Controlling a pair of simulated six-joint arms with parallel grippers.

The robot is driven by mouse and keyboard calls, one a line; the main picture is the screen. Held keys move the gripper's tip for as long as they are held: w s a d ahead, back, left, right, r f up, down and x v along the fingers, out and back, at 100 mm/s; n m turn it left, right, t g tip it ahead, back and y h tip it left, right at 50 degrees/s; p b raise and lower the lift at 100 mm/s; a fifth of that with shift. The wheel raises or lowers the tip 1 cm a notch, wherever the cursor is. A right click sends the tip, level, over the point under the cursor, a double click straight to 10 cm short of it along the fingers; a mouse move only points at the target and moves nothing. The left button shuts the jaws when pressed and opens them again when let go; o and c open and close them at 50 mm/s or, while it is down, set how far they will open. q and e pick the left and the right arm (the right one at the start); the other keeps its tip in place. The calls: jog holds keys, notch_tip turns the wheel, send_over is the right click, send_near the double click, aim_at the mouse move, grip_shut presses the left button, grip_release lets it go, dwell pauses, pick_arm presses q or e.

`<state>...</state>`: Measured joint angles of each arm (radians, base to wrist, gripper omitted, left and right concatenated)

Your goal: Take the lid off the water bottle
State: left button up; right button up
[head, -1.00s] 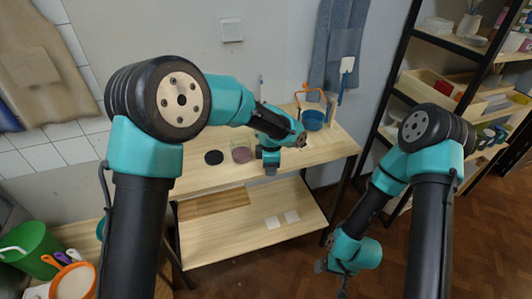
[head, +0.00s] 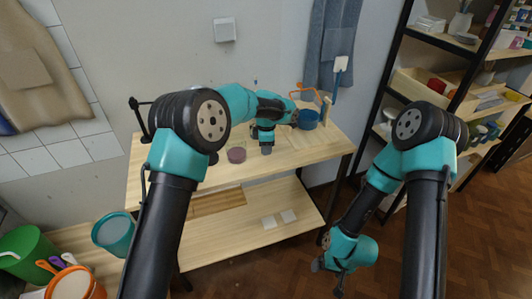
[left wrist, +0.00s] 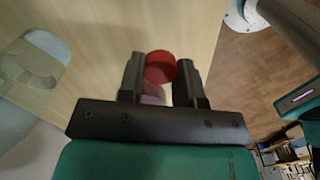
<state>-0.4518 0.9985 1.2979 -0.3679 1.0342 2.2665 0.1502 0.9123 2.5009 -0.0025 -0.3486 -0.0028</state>
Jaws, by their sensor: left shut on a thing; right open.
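My left gripper (head: 266,149) points down over the wooden table (head: 295,157), right of a dusky pink cylinder (head: 237,155) and apart from it in the picture. In the left wrist view my left gripper (left wrist: 160,75) has its two fingers shut on a round red lid (left wrist: 160,66). A pale pinkish thing (left wrist: 153,95) shows between the fingers below the lid; I cannot tell whether they are joined. No whole water bottle can be made out. My right gripper (head: 328,279) is open and empty, low in front of the table.
A blue pot (head: 307,119) and an orange frame (head: 303,93) stand at the table's back right. A lower shelf (head: 240,235) holds two pale tiles. A green bucket (head: 25,250) is at lower left, shelving (head: 455,85) at right.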

aim_at(266, 157)
pick_arm(q)
jog(key=shift+w+f, duration=0.35)
jog(key=shift+f, duration=1.45)
jog(key=shift+f, duration=0.15)
jog(key=o, duration=1)
notch_tip(266, 157, up, 12)
jog(key=shift+r, duration=0.2)
